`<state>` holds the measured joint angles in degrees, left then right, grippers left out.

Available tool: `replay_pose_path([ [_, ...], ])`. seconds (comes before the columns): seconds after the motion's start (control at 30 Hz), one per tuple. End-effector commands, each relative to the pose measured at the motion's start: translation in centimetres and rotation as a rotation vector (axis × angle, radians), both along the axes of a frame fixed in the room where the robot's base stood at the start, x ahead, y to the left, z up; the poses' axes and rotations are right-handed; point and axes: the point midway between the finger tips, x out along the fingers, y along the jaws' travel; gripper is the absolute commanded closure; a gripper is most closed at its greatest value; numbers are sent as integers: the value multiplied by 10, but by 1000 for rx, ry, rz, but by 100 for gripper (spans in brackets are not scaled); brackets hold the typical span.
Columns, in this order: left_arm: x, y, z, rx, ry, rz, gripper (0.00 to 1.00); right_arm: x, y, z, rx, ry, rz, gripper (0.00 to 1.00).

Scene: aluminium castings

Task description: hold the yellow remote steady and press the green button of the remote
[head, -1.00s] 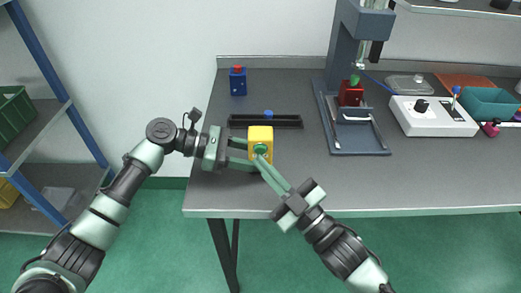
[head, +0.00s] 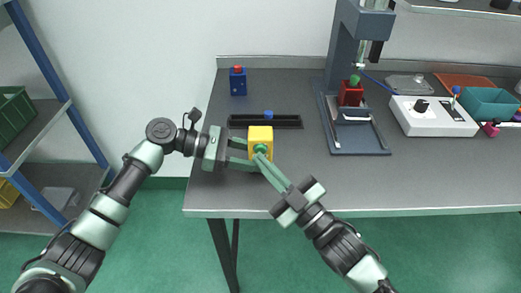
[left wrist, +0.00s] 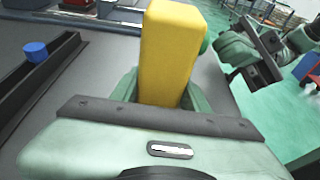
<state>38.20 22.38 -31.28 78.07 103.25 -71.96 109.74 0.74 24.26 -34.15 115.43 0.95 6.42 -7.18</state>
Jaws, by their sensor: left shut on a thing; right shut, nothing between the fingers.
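The yellow remote (head: 261,133) is a yellow block near the front left of the table. My left gripper (head: 250,152) is shut on it from the left. The left wrist view shows the yellow remote (left wrist: 172,50) upright between the left fingers (left wrist: 160,90). The green button (head: 261,149) is on the remote's near face, partly hidden by my right fingertips. My right gripper (head: 263,156) is shut and empty. Its tips are at the button; whether the button is pushed in cannot be told.
Behind the remote lies a long black tray (head: 290,122) with a blue object (head: 269,114) at it. A blue block with a red top (head: 238,81) stands at the back left. A grey press (head: 357,140) and a white control box (head: 433,121) stand to the right.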

Motion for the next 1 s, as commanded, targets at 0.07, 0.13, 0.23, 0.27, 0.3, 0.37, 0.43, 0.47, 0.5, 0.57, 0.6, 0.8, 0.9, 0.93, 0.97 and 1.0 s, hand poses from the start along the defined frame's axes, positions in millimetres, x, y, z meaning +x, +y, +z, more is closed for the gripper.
replay_pose_path([
  [0.07, 0, 0, 0, 0, 0, 0, 77, 1, 0, 0, 1, 1, 0, 100],
  [0.13, 0, 0, 0, 0, 0, 0, 77, 1, 0, 0, 1, 1, 0, 100],
  [0.23, 0, 0, 0, 0, 0, 0, 77, 1, 0, 0, 1, 1, 0, 100],
  [0.27, 0, 0, 0, 0, 0, 0, 77, 1, 0, 0, 1, 1, 0, 100],
  [0.3, 0, 0, 0, 0, 0, 0, 77, 1, 0, 0, 1, 1, 0, 100],
  [0.37, 0, 0, 0, 0, 0, 0, 77, 1, 0, 0, 1, 1, 0, 100],
  [0.43, 0, 0, 0, 0, 0, 0, 77, 1, 0, 0, 0, 0, 0, 100],
  [0.47, 0, 0, 0, 0, 0, 0, 77, 1, 0, 0, 1, 1, 0, 100],
  [0.5, 0, 0, 0, 0, 0, 0, 77, 2, 0, 0, 0, 0, 0, 100],
  [0.57, 0, 0, 0, 0, 0, 0, 77, 3, 0, 0, 1, 0, 1, 100],
  [0.6, 0, 0, 0, 0, 0, 0, 77, 3, 0, 0, 1, -1, 0, 100],
  [0.8, 0, 0, 0, 0, 0, 0, 77, 6, 0, 0, 1, -1, 0, 100],
  [0.9, 0, 0, 0, -1, 0, 0, 77, 7, 0, 1, 1, -2, 0, 100],
  [0.93, 0, 0, 0, -1, 0, 0, 77, 8, 0, 1, 0, -3, -1, 100],
  [0.97, 0, 0, 0, -1, 0, 0, 77, 8, 0, 1, 0, -3, -1, 100],
  [1.0, 0, 0, 1, -1, 0, 0, 77, 9, 0, 1, -1, -4, -1, 100],
])
